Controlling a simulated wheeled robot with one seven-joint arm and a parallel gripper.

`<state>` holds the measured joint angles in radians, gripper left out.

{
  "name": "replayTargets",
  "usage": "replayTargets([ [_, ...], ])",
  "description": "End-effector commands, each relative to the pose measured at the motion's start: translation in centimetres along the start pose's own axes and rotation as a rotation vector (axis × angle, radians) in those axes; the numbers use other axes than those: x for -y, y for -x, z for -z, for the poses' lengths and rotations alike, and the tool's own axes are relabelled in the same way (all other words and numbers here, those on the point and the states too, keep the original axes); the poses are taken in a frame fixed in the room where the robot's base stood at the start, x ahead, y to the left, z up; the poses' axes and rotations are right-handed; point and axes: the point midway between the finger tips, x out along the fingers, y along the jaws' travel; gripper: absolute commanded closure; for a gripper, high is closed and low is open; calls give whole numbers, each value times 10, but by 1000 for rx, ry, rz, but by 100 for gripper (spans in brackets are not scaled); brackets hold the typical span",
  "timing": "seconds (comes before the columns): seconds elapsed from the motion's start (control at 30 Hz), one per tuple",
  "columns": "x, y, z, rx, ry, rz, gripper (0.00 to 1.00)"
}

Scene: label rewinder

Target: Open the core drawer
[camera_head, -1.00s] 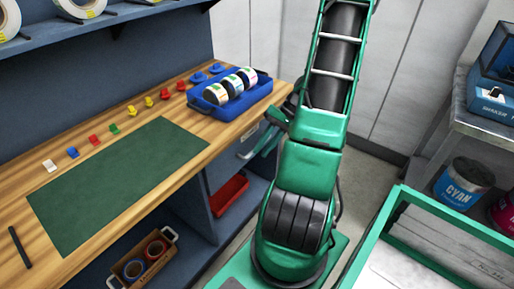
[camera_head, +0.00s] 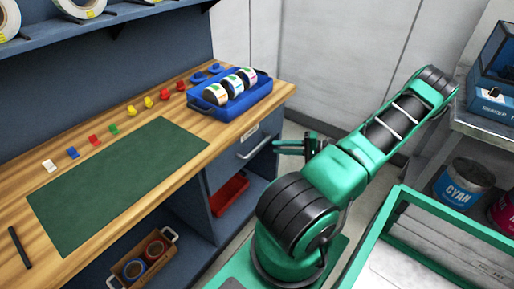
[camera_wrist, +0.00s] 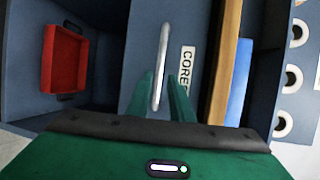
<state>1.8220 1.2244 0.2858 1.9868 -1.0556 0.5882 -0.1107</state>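The core drawer (camera_head: 246,151) is a blue-grey front under the right end of the workbench, and it looks closed. It has a pale bar handle (camera_head: 256,145). In the wrist view the drawer front (camera_wrist: 140,45) fills the middle, with the upright-looking handle (camera_wrist: 163,60) and a label (camera_wrist: 187,70) reading "CORE". My gripper (camera_head: 280,146) is just right of the drawer front, fingers pointing at it. In the wrist view the green fingers of my gripper (camera_wrist: 163,97) stand apart, one either side of the handle's near end. I cannot tell whether they touch it.
A red bin (camera_head: 229,194) sits on the open shelf below the drawer. On the bench top (camera_head: 190,174) are a blue tray (camera_head: 253,97) of label rolls and a green mat (camera_head: 115,185). A green-framed cart (camera_head: 400,200) stands to the right.

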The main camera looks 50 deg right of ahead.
Motion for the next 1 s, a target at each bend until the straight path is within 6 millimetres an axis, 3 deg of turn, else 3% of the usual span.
replayTargets([
  [0.3,0,-56,-2,6,-1,0,80],
  [0.5,0,-84,-2,5,0,-2,80],
  [0.7,0,-96,-1,4,0,-3,80],
  [1.0,0,-97,-1,3,0,-3,82],
])
